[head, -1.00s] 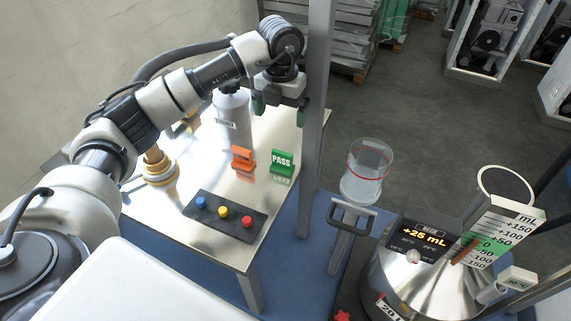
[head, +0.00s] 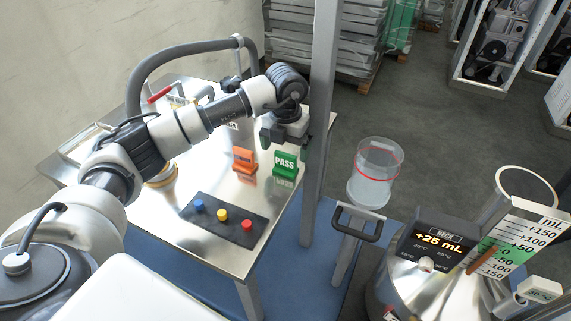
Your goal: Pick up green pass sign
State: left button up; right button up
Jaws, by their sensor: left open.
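The green PASS sign (head: 285,164) stands upright on the metal table (head: 210,257), near its right edge. My left gripper (head: 284,138) points down just above and behind the sign, with its jaws apart. It looks empty, and its far parts are partly hidden by its own body. I cannot tell whether it touches the sign. An orange sign (head: 244,160) stands just left of the green one. My right gripper is not in view.
A black panel with blue, yellow and red buttons (head: 222,217) lies in front of the signs. A grey post (head: 322,110) rises close to the right of my gripper. A clear cylinder (head: 373,172) and a display unit reading +25 mL (head: 437,241) stand further right.

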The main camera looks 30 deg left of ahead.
aim_at(286, 169)
pick_arm(q)
jog(key=f, duration=0.3)
jog(key=f+p, duration=0.1)
jog(key=f, duration=0.1)
jog(key=shift+s+d+f, duration=0.15)
jog(key=shift+s, duration=0.1)
jog(key=shift+c, duration=0.2)
jog(key=c, duration=1)
